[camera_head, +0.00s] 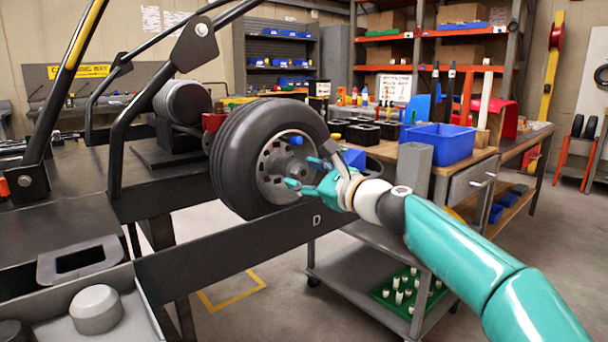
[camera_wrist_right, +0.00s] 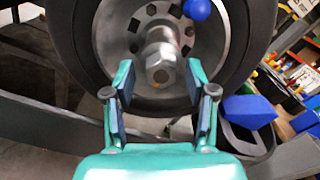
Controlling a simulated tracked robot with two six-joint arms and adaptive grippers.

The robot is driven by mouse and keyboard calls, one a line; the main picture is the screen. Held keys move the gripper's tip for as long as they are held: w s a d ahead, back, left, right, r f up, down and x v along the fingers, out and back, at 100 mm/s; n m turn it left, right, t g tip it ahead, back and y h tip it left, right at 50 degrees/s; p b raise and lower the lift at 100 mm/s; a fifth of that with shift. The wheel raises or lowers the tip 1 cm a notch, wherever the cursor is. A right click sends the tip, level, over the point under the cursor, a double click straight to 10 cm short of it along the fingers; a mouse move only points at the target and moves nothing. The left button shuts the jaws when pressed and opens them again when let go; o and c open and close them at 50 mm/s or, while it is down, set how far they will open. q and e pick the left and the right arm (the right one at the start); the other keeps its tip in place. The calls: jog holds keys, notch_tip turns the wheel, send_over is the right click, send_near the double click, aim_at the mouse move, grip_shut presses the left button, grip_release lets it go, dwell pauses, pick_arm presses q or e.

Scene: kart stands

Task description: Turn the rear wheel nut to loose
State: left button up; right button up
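The rear wheel (camera_head: 240,150) is a black tyre with a grey hub, mounted on the side of the kart frame. Its large silver nut (camera_wrist_right: 160,62) sits at the hub centre in the right wrist view. A blue ball-shaped knob (camera_wrist_right: 197,9) is on the upper right of the hub; it also shows in the head view (camera_head: 296,140). My right gripper (camera_head: 316,175) is in front of the hub. In the right wrist view its fingers (camera_wrist_right: 156,95) are spread, with the nut beyond and between the tips, apart from them. My left gripper is not in view.
A grey cart (camera_head: 365,265) with a green tray of white pieces (camera_head: 410,290) stands right of the wheel. A workbench with a blue bin (camera_head: 437,143) is behind it. A dark beam marked D (camera_head: 270,235) runs below the wheel.

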grip_shut()
jog(key=shift+a, duration=0.2)
jog(key=shift+d+f, duration=0.1)
